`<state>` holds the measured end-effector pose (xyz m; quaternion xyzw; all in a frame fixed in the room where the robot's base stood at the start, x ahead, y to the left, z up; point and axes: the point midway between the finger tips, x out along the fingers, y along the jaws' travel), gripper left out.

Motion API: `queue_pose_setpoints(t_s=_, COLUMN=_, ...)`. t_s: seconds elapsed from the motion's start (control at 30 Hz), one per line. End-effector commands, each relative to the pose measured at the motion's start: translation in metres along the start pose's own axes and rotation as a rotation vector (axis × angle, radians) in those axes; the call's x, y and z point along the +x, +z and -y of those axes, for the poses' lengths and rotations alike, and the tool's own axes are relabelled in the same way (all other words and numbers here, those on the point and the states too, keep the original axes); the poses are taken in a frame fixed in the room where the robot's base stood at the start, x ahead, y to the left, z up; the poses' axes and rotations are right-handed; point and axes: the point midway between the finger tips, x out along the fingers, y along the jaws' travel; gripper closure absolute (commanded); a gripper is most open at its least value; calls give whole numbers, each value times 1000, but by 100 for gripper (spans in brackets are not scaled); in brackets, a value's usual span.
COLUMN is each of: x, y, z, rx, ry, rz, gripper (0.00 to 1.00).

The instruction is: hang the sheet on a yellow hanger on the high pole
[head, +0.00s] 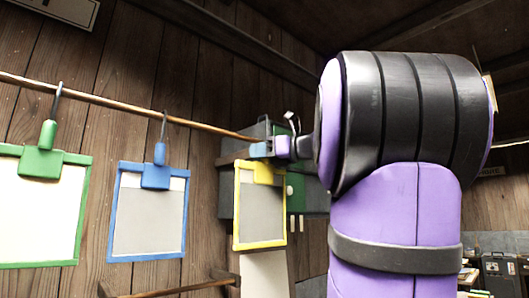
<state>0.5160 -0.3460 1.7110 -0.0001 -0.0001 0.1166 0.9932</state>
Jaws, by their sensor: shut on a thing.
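The yellow hanger (263,171) clips a grey sheet (262,208) with a yellow frame, upright and facing me. My gripper (262,150) is small in the view at the top of the yellow hanger and is shut on it. My large purple and black arm covers the area to the right. The high pole (150,113) runs from the left edge to just left of my gripper. The yellow hanger hangs lower than the pole's right end in the picture. I cannot tell whether its hook touches the pole.
A green hanger (44,158) with a white sheet and a blue hanger (156,175) with a grey sheet hang on the pole to the left. A lower wooden rail (185,289) is at the bottom. Grey and green cabinets (228,190) stand behind the yellow sheet.

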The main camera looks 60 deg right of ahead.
Motion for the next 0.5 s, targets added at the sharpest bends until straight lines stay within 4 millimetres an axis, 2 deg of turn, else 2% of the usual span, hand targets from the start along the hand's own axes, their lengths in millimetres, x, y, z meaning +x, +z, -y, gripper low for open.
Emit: queue_pose_setpoints(t_s=0.5, x=32, y=0, z=16, rx=0, ry=0, rz=0, gripper=100)
